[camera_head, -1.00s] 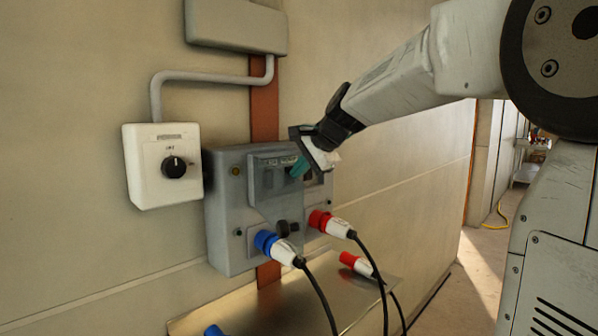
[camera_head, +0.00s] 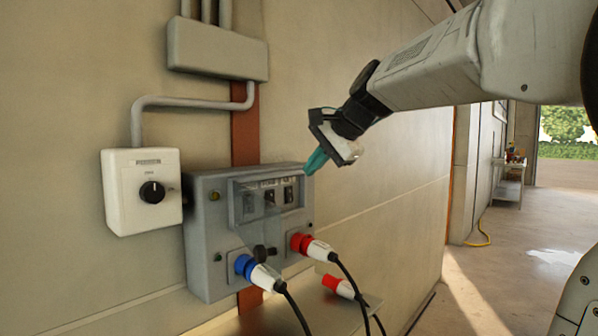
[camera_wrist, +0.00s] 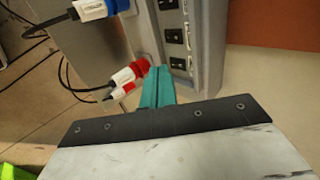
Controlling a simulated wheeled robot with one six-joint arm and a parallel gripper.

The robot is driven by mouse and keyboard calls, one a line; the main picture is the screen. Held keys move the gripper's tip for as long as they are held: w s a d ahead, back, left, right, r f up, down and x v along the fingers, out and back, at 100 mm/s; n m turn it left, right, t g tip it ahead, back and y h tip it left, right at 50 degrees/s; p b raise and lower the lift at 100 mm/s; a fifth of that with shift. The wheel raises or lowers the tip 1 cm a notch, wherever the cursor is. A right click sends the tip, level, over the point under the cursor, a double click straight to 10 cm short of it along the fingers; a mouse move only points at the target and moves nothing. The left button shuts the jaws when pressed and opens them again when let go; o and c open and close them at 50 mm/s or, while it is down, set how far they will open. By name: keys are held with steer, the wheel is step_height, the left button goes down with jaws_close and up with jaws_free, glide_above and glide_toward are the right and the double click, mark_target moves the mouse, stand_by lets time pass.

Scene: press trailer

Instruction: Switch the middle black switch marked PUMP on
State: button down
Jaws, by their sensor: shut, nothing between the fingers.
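The grey switch box (camera_head: 215,250) is fixed to the wall, with a recessed row of black switches near its top. The middle black switch (camera_head: 269,197) sits in that row; its label is too small to read, and I cannot tell its position. In the wrist view the row runs along the top, with the middle switch (camera_wrist: 175,37) between two others. My gripper (camera_head: 314,162), with teal fingers, is shut and empty, just above and right of the box's top right corner in the head view. Its fingertips (camera_wrist: 157,74) show beside the row's end in the wrist view, apparently not touching a switch.
A white box with a black rotary knob (camera_head: 152,191) is left of the switch box. A blue plug (camera_head: 247,267) and a red plug (camera_head: 302,243) stick out below the switches, with hanging cables. Another red plug (camera_head: 335,285) is lower down. The space right of the box is free.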

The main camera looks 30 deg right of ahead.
steer(key=f, duration=0.1)
steer(key=s+f+t, duration=0.1)
steer(key=f+t, duration=0.1)
steer(key=shift+s+d, duration=0.25)
steer(key=shift+s, duration=0.1)
steer(key=shift+w+f, duration=0.1)
glide_toward(271, 199)
steer(key=w+f, duration=0.4)
steer(key=f, duration=0.1)
steer(key=shift+w+a+f, duration=0.25)
steer(key=shift+w+a, duration=0.2)
steer(key=shift+a, duration=0.05)
